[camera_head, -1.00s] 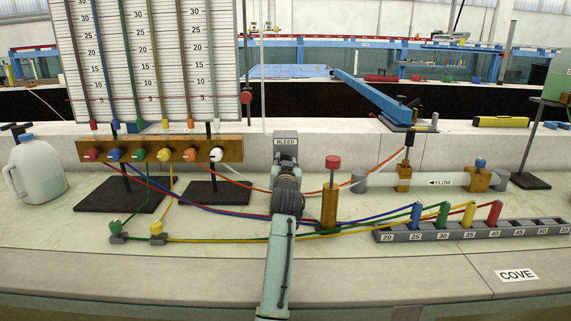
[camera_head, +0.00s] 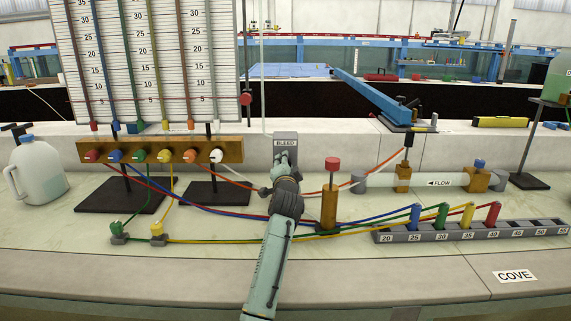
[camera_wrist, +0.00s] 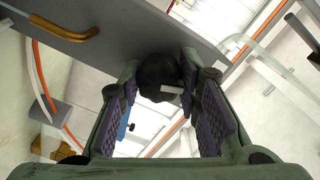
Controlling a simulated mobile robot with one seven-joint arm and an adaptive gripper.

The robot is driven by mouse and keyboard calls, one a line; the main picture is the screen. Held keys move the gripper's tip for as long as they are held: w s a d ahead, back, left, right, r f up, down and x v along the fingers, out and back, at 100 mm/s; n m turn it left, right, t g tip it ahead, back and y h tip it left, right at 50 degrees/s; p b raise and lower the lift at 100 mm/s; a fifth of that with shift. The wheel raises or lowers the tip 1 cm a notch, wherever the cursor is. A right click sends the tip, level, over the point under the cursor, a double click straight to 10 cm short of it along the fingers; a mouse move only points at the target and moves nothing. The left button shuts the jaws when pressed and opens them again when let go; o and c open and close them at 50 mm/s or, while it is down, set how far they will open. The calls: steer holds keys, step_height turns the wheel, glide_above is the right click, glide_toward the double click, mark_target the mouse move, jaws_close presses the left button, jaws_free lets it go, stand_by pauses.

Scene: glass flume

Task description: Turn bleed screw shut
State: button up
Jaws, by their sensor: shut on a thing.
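The bleed screw shows in the wrist view as a black round knob (camera_wrist: 153,76) with a white mark on its face. It sits between the fingertips of my gripper (camera_wrist: 162,80), one pad on each side, and the gripper is shut on it. In the head view my gripper (camera_head: 285,160) is up against the grey block labelled BLEED (camera_head: 286,143), and it hides the knob there. The same grey block (camera_wrist: 135,25) fills the top left of the wrist view.
A brass post with a red cap (camera_head: 331,190) stands close right of my arm. The manometer manifold (camera_head: 160,150) with coloured knobs is at left. Coloured tubes cross the bench behind my arm to the numbered rack (camera_head: 470,230). The front bench is clear.

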steer(key=shift+m+p, duration=0.35)
steer(key=shift+m, duration=1.45)
steer(key=o, duration=1.1)
steer(key=shift+o, duration=0.2)
steer(key=s, duration=1.2)
